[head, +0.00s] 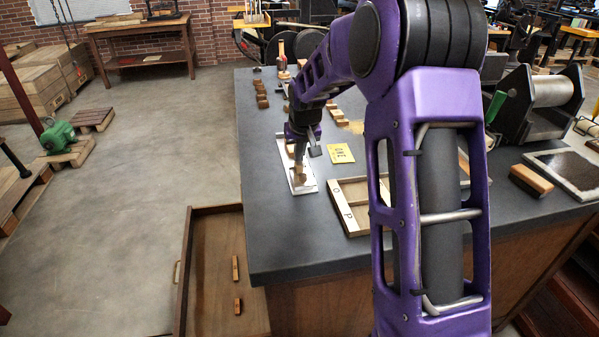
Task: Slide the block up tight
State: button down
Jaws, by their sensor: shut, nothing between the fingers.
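A narrow pale metal tray (308,188) lies on the dark grey table top. Small wooden blocks are on it, one (299,173) near its front half and a part of another (291,150) farther back. My gripper (300,160) is over the tray, pointing down, shut and empty. Its tips are right at the nearer block; I cannot tell whether they touch it. My arm and gripper hide part of the tray and blocks, so any gap between them is unclear.
A yellow printed card (340,153) lies right of the tray. A wooden frame with letters (349,222) sits nearer. An open drawer (203,270) juts out below. A roller press (540,105) stands right.

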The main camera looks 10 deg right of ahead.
aim_at(304, 174)
jog(key=shift+s+f+b, duration=0.15)
jog(key=shift+s+b, duration=0.5)
jog(key=shift+s, duration=2.3)
jog(key=c, duration=1.5)
grip_release()
jog(key=shift+c, duration=0.2)
jog(key=o, duration=0.9)
jog(key=shift+w, duration=0.1)
jog(key=shift+r, duration=0.2)
jog(key=shift+r+p, duration=2.45)
jog(key=shift+r, duration=1.05)
